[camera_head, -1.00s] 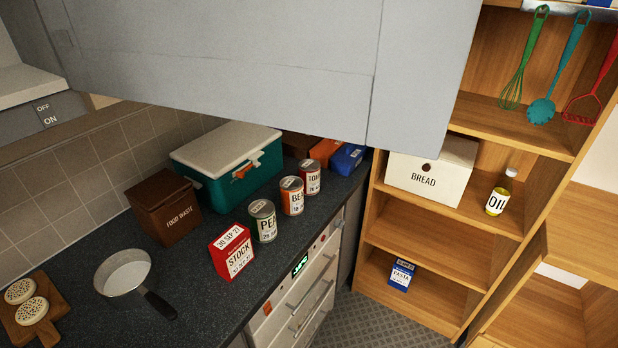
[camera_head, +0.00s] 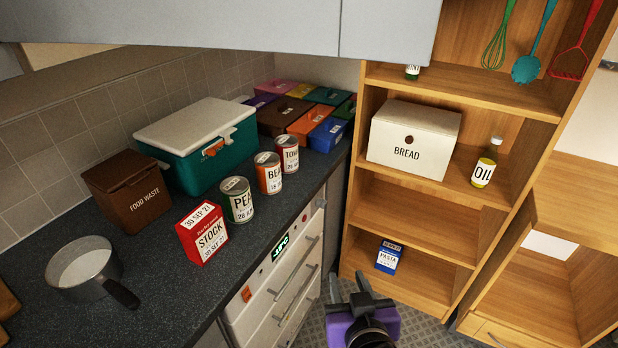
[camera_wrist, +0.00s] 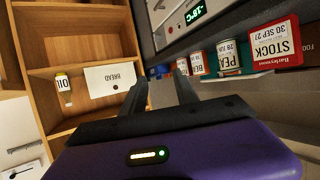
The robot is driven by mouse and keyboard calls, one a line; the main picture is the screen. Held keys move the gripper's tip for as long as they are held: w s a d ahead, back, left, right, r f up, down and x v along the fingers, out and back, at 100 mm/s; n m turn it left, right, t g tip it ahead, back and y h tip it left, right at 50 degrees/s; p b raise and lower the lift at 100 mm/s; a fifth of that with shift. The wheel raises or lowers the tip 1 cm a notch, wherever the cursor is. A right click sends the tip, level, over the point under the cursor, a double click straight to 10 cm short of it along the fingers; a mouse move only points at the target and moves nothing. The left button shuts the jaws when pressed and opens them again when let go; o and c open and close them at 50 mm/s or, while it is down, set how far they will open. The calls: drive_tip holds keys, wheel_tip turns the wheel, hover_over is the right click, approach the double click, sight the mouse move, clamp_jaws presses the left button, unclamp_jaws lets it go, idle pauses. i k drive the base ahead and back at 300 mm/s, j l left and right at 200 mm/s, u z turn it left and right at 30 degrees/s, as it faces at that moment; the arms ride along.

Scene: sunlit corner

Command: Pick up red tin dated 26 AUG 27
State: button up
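The red tin labelled TOM (camera_head: 287,157) stands upright on the dark counter, at the far end of a row of tins near the front edge. Its date is too small to read surely. In the wrist view it is a small red shape (camera_wrist: 182,67) at the end of the row, seen upside down. My gripper (camera_head: 348,281) is in front of the drawers, low and to the right of the tin, well apart from it. In the wrist view its two dark fingers (camera_wrist: 161,78) are spread with nothing between them.
A beans tin (camera_head: 268,174), a peas tin (camera_head: 237,201) and a red stock box (camera_head: 203,234) stand nearer in the row. A teal cooler (camera_head: 190,158) and coloured boxes (camera_head: 327,134) stand behind. A grey cabinet (camera_head: 390,28) overhangs the counter. Shelves (camera_head: 410,233) stand right.

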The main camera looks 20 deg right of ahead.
sight(286, 145)
drive_tip(key=i+l+u, duration=0.1)
drive_tip(key=l, duration=0.25)
drive_tip(key=i+l+u, duration=0.1)
drive_tip(key=l, duration=0.25)
drive_tip(key=i+l, duration=0.2)
drive_tip(key=l, duration=0.15)
drive_tip(key=i+l+u, duration=0.15)
drive_tip(key=l, duration=0.2)
drive_tip(key=l+u, duration=0.1)
drive_tip(key=l, duration=0.25)
drive_tip(key=i+l+u, duration=0.3)
drive_tip(key=l, duration=0.3)
drive_tip(key=i+l+u, duration=0.15)
drive_tip(key=l, duration=0.2)
drive_tip(key=i+l+u, duration=0.15)
drive_tip(key=l, duration=0.2)
drive_tip(key=i+l, duration=0.1)
drive_tip(key=i, duration=0.35)
